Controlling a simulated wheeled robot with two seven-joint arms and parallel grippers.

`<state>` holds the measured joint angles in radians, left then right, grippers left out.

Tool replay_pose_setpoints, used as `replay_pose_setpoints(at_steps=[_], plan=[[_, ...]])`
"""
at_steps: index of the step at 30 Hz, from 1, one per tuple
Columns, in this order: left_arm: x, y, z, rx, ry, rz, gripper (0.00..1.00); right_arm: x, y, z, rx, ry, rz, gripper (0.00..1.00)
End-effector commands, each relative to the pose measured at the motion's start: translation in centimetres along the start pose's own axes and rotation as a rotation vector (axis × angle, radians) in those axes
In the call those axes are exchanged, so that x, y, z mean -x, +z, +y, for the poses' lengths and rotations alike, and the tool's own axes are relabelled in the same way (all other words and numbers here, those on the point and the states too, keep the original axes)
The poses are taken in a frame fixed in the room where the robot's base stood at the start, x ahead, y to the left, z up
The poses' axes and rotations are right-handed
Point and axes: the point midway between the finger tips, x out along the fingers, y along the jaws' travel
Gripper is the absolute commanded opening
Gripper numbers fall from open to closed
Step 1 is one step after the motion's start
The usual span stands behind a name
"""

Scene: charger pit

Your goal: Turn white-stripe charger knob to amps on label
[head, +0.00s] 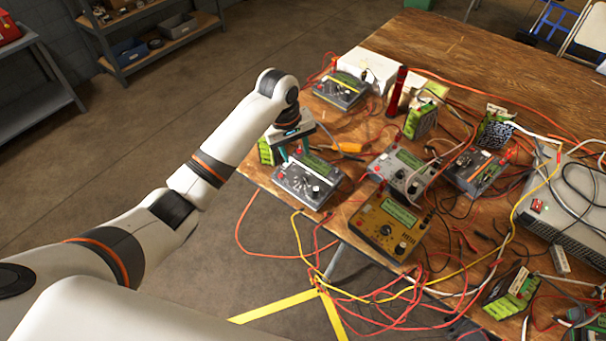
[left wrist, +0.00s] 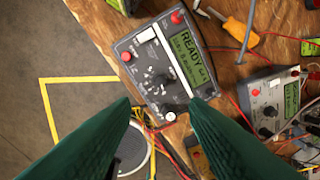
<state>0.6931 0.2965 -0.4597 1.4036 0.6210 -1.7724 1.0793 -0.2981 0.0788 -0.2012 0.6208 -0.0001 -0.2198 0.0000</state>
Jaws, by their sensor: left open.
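A dark grey charger (head: 301,190) stands at the table's near left corner. In the left wrist view this charger (left wrist: 178,92) shows a white stripe (left wrist: 146,35) beside a green screen reading READY. Its dark knob (left wrist: 156,80) sits on a printed dial whose marks are too small to read. My left gripper (head: 296,150) hangs over the charger's back edge. In the left wrist view its two green fingers (left wrist: 162,103) are open, apart and empty, below the knob in the picture. A green battery pack (head: 266,151) stands behind the charger; its label is unreadable. My right gripper is not in view.
Other chargers are close by: a light grey one (head: 403,168), a yellow one (head: 388,226), a yellow-striped one (head: 341,89) and another grey one (head: 474,172). An orange-handled screwdriver (left wrist: 238,29) lies near. Loose cables cross the table (head: 440,50). A power supply (head: 560,222) stands right.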

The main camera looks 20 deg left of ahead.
Motion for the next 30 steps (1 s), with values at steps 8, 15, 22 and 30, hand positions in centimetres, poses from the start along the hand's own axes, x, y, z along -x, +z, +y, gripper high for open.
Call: replay_pose_setpoints(at_steps=[8, 15, 22, 30], plan=[[-1.2, 0.4, -0.2, 0.027, 0.010, 0.005, 0.41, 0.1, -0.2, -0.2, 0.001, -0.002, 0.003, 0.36], [-6.1, 0.3, -0.1, 0.026, 0.010, 0.006, 0.41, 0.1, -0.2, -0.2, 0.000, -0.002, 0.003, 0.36], [-9.8, 0.4, -0.1, 0.025, 0.008, 0.003, 0.41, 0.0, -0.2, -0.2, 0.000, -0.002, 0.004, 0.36], [-11.1, 0.4, -0.1, 0.023, 0.007, 0.001, 0.41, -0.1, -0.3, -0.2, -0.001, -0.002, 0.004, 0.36]])
